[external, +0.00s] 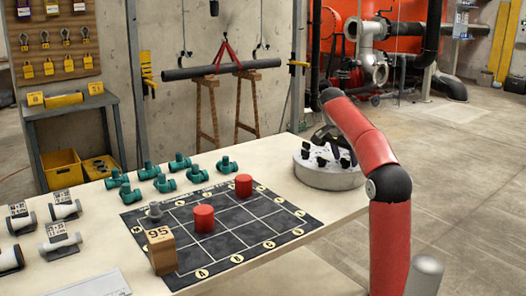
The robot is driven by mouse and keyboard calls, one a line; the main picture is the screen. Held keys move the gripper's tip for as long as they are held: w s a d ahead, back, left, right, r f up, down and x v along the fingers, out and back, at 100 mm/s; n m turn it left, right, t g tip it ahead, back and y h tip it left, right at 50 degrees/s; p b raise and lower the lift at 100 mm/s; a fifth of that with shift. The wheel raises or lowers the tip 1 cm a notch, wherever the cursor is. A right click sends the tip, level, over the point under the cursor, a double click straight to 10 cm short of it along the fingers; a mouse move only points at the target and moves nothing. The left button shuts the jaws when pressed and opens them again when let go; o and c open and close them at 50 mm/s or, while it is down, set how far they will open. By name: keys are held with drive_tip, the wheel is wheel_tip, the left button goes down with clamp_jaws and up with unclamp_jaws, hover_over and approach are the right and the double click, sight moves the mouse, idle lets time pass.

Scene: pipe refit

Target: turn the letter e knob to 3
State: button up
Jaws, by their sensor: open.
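A round grey-white unit (330,170) stands near the right end of the pale table, with several small black knobs on its top face. The letters and numbers by the knobs are too small to read, so I cannot tell which knob is letter e or where it points. My gripper (332,142) is at the end of my red and black arm, just over the back of this unit. Its dark fingers blend with the black knobs, and it holds nothing that I can see. I cannot tell whether it touches a knob.
A dark grid mat (250,247) with two red cylinders (204,219) (243,185) and a wooden block marked 95 (161,251) lies left of the unit. Several green pipe fittings (166,184) stand behind it. White pipe pieces (60,237) sit at the left.

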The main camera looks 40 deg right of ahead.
drive_tip(key=v, duration=0.7)
drive_tip(key=shift+r, duration=0.35)
drive_tip(key=shift+a, duration=0.1)
